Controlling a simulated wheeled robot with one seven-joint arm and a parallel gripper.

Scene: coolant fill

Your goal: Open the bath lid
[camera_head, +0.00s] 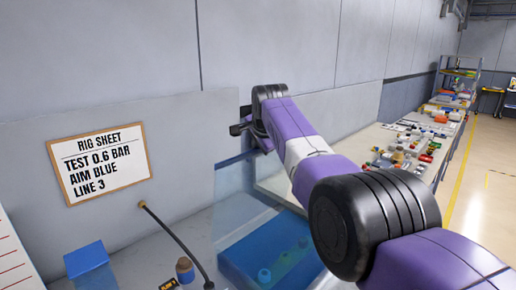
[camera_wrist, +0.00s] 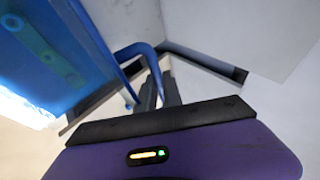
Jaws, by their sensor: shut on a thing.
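The bath (camera_head: 262,252) is a clear-walled tank with blue inside, at the lower middle of the head view. Its lid looks like the clear bluish pane (camera_head: 233,192) standing steeply raised at the wall side, with a dark blue top edge. My gripper (camera_head: 238,129) is at that upper edge, close to the grey wall. In the wrist view, my gripper's dark fingers (camera_wrist: 156,92) are shut on a bent blue handle (camera_wrist: 138,50). The blue bath (camera_wrist: 52,58) shows at left there. The exact grip contact is partly hidden.
A rig sheet (camera_head: 99,162) hangs on the wall at left. A blue box (camera_head: 88,264), a dark hose (camera_head: 178,240) and a brown-topped bottle (camera_head: 185,270) are left of the bath. A cluttered bench (camera_head: 400,150) runs back at right, with clear floor (camera_head: 490,200) beside it.

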